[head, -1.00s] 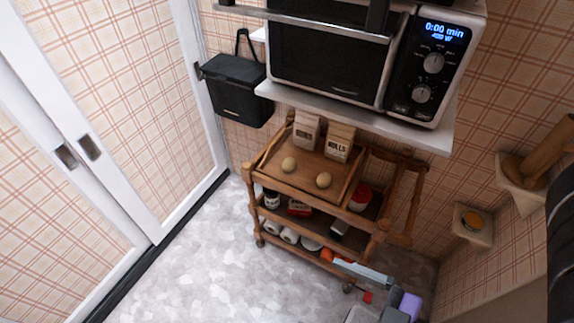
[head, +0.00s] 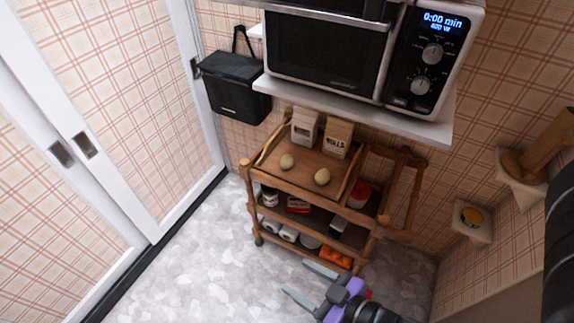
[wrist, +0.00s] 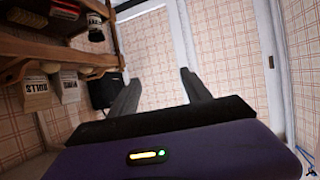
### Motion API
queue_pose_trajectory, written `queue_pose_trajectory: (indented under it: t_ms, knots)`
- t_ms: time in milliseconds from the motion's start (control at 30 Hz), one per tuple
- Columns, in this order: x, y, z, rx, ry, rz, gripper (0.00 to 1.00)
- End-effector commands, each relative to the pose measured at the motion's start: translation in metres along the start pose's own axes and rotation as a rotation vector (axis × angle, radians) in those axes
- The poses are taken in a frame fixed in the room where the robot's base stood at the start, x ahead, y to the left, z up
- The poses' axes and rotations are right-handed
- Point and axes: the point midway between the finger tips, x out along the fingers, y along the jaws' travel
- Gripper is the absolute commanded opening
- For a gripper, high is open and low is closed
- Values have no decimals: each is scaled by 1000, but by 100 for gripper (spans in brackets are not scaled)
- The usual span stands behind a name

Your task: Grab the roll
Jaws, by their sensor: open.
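Two round tan bread rolls sit apart on the top tray of the wooden cart (head: 268,170): the left roll (head: 287,161) and the right roll (head: 322,177). Behind them stand two paper bags, and the right bag (head: 337,138) reads "ROLLS". White roll-shaped items (head: 288,233) lie on the bottom shelf. My gripper (head: 295,277) is low in front of the cart's bottom right, fingers pointing left, open and empty. In the wrist view my gripper (wrist: 157,88) has nothing between its fingers; the bags and shelves show at upper left.
A microwave (head: 330,50) on a white shelf (head: 365,108) overhangs the back of the cart. A black box (head: 235,88) hangs on the wall. White-framed doors (head: 110,130) are at left. The floor left of the cart is clear.

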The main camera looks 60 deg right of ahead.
Motion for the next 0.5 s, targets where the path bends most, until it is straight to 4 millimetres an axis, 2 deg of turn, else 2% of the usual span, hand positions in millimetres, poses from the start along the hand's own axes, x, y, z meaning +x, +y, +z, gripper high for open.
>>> queue_pose_trajectory:
  t_ms: [33,233,367,500]
  knots:
    - [25,9,10,7,-9,34,56]
    - [105,57,35,57,-59,203,56]
    - [153,96,37,105,-67,338,56]
    - [199,140,27,166,-53,494,56]
